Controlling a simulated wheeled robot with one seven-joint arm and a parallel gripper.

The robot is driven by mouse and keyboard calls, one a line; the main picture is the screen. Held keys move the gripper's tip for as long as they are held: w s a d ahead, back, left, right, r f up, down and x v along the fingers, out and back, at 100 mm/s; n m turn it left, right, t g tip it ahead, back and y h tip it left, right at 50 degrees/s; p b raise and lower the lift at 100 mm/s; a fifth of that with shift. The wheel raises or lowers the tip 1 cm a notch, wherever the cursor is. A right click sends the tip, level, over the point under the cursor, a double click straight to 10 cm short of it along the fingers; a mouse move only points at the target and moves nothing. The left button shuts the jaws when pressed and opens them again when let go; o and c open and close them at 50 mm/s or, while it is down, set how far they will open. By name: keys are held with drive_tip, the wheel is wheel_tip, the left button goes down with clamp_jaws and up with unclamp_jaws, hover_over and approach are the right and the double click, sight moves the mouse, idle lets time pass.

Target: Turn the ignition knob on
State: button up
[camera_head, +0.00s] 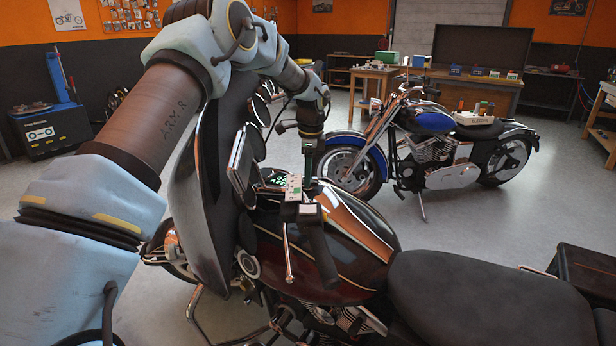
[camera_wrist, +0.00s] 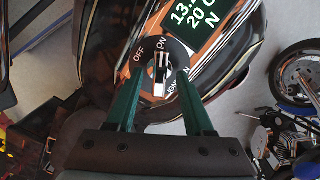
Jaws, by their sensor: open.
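The ignition knob (camera_wrist: 159,80) shows in the wrist view as a small black and white bar on a round dark dial (camera_wrist: 146,72). The dial bears the words OFF at upper left and ON at the top. More lettering at lower right is partly covered by a finger. My gripper (camera_wrist: 158,82) is open, with one green finger on each side of the knob; I cannot tell if either touches it. In the head view my gripper (camera_head: 308,172) points down over the near motorcycle's tank (camera_head: 345,235), and the knob cannot be made out there.
The near motorcycle's handlebar grip (camera_head: 318,255) and mirror rise close to my gripper. A blue motorcycle (camera_head: 432,120) stands behind, with workbenches (camera_head: 372,85) further back. The grey floor between is clear.

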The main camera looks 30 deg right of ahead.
wheel_tip(320, 180, up, 10)
drive_tip(key=s+b, duration=0.1)
drive_tip(key=b, duration=0.1)
drive_tip(key=shift+s, duration=0.1)
idle(0.5)
